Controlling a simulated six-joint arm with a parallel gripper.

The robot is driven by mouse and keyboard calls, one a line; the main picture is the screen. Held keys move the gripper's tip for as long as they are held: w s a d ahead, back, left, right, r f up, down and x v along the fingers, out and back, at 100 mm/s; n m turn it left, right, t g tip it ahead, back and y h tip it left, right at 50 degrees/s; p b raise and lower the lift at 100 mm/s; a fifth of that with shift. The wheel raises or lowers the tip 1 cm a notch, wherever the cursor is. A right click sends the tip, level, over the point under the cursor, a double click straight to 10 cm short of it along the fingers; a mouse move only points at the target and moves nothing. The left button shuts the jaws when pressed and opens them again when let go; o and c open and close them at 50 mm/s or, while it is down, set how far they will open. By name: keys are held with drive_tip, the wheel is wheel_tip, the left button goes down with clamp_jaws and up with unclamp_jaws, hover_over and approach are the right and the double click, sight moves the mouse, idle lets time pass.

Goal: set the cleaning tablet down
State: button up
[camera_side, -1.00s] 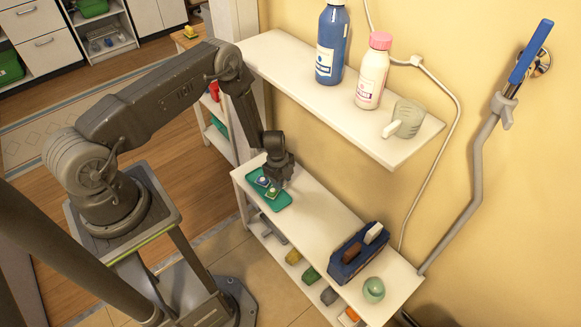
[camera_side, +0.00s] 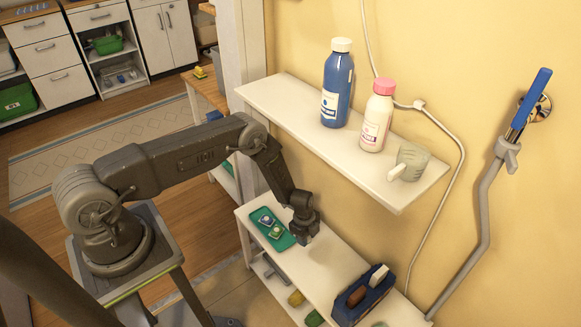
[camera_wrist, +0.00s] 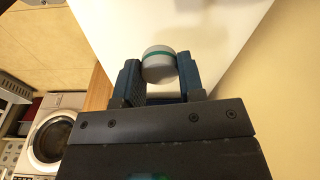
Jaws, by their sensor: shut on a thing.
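The cleaning tablet (camera_wrist: 158,70), a round grey piece with a green band, sits between the two blue finger pads of my gripper (camera_wrist: 158,64) in the wrist view. The gripper is shut on it. In the side view my gripper (camera_side: 303,231) points down over the lower white shelf (camera_side: 330,258), just right of a green tray (camera_side: 260,216). The tablet cannot be made out there, and the gap to the shelf is hard to judge.
The tray holds two small packets (camera_side: 270,224). A blue caddy (camera_side: 362,296) stands further right on the lower shelf, with bare shelf between. The upper shelf (camera_side: 300,118) carries a blue bottle (camera_side: 337,88), a pink-capped bottle (camera_side: 376,120) and a scoop (camera_side: 410,163).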

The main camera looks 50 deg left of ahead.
sight(316, 256)
drive_tip(key=d+f, duration=0.1)
drive_tip(key=w+d+f, duration=0.1)
drive_tip(key=d, duration=0.1)
drive_tip(key=shift+w+d+f, duration=0.1)
drive_tip(key=shift+w+f, duration=0.05)
drive_tip(key=shift+f, duration=0.05)
drive_tip(key=f, duration=0.2)
drive_tip(key=shift+w+d+f, duration=0.15)
drive_tip(key=shift+d+f, duration=0.05)
drive_tip(key=shift+f, duration=0.8)
drive_tip(key=shift+r, duration=0.15)
